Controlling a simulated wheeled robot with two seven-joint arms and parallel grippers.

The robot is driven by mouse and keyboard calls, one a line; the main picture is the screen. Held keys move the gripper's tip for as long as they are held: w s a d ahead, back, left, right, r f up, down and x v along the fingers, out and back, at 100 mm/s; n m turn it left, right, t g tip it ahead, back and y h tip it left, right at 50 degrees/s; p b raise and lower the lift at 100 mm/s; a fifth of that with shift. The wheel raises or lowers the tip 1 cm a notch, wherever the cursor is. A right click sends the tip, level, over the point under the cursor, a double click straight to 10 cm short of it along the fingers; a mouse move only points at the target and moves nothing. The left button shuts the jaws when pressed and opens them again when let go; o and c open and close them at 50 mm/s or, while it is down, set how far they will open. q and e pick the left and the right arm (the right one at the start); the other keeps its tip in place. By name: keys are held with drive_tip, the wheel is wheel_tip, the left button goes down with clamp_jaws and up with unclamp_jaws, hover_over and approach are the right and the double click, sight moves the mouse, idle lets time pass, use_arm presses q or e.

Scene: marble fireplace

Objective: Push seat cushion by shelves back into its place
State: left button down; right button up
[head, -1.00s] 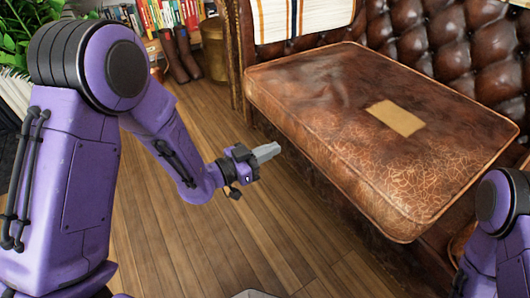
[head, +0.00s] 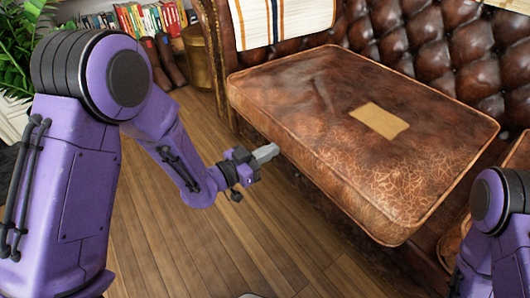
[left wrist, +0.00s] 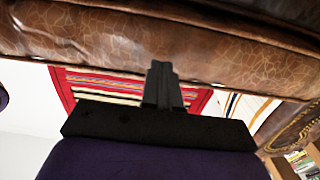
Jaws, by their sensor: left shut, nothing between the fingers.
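The brown leather seat cushion (head: 330,110) with a tan patch lies on the tufted leather sofa in the head view. Its near side sticks out past the sofa's front. My left gripper (head: 268,151) is shut and empty, in front of the cushion's near side in the head view. In the left wrist view the fingers (left wrist: 162,75) point at the cracked leather edge of the cushion (left wrist: 240,62); I cannot tell whether they touch it. My right arm shows at the right edge of the head view, but its gripper is out of view.
Shelves with books (head: 148,20) stand at the back left, with brown boots (head: 165,60) and a brass pot (head: 199,55) beside them. A green plant (head: 22,40) is at the far left. Wooden floor (head: 200,245) lies open before the sofa. A striped cloth (head: 290,20) hangs over the sofa back.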

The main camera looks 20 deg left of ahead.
sight(284, 144)
use_arm(q)
drive_tip(key=shift+x, duration=1.25)
use_arm(e)
drive_tip(key=shift+r, duration=0.25)
use_arm(q)
drive_tip(key=shift+w+d, duration=0.2)
drive_tip(key=shift+v, duration=1.8)
use_arm(e)
drive_tip(key=shift+f+b, duration=0.6)
drive_tip(key=shift+f, duration=0.2)
use_arm(q)
drive_tip(key=p+v, duration=0.1)
drive_tip(key=v, duration=1.3)
use_arm(e)
drive_tip(key=shift+r, duration=0.6)
